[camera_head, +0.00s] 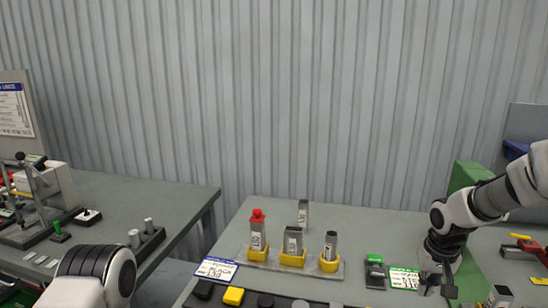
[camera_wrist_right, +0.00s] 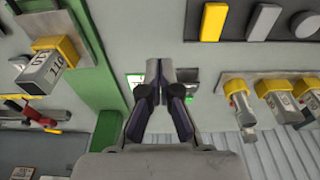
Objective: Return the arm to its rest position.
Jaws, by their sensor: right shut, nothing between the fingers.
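My right arm comes in from the right in the head view. Its gripper (camera_head: 438,281) points down over the right part of the runout table (camera_head: 400,226), beside a green block (camera_head: 464,180). In the right wrist view the right gripper's fingers (camera_wrist_right: 165,76) are together with nothing between them. A green and white label lies behind the fingertips and is partly hidden. Of my left arm only a white and black link shows at the lower left of the head view; its gripper is out of view.
A rack (camera_head: 283,266) with several grey pieces in yellow holders, one red-topped, stands left of the right gripper. A small green-topped device (camera_head: 375,272) and a green-and-white label (camera_head: 404,278) lie nearer. A red-handled tool (camera_head: 526,243) is at right. A second table (camera_head: 185,197) stands left.

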